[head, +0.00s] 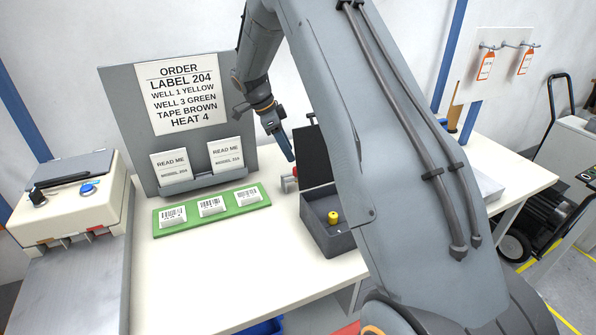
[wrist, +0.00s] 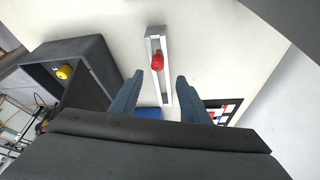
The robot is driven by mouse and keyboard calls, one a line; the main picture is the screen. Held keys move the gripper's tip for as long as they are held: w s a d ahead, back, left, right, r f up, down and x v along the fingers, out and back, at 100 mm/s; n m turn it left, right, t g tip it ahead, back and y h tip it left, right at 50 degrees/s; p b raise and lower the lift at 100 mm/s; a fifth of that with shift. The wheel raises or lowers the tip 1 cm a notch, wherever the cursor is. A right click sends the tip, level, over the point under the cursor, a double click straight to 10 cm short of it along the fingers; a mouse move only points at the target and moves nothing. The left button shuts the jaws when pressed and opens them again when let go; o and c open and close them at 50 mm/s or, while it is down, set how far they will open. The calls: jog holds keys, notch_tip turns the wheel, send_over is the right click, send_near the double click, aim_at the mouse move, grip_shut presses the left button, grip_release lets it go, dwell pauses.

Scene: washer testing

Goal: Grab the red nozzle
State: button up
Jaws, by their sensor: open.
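The red nozzle (wrist: 157,62) sits in a narrow grey channel-shaped holder (wrist: 163,39) in the wrist view. In the head view a small patch of red (head: 295,171) shows beside the dark box's raised lid, with most of it hidden. My gripper (wrist: 159,76) is open and empty. Its two blue-grey fingers point toward the nozzle, one on each side of it in the picture, with the nozzle apart from both. In the head view my gripper (head: 287,149) hangs above the table, just left of the lid.
A dark grey open box (head: 316,233) holding a yellow nozzle (head: 333,217) stands close to the holder. A green tray (head: 184,206) with several barcode-labelled packets lies to the left, before an order board (head: 120,110). The front of the white table is clear.

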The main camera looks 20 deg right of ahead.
aim_at(294, 168)
jog(key=p+x, duration=0.2)
jog(key=x, duration=0.1)
jog(key=p+x, duration=0.1)
jog(key=x, duration=0.1)
jog(key=shift+s+a+f, duration=0.15)
jog(key=shift+s+f, duration=0.1)
jog(key=shift+s, duration=0.1)
jog(key=shift+d+f, duration=0.2)
jog(key=shift+f, duration=0.4)
jog(key=shift+c, duration=0.4)
grip_shut()
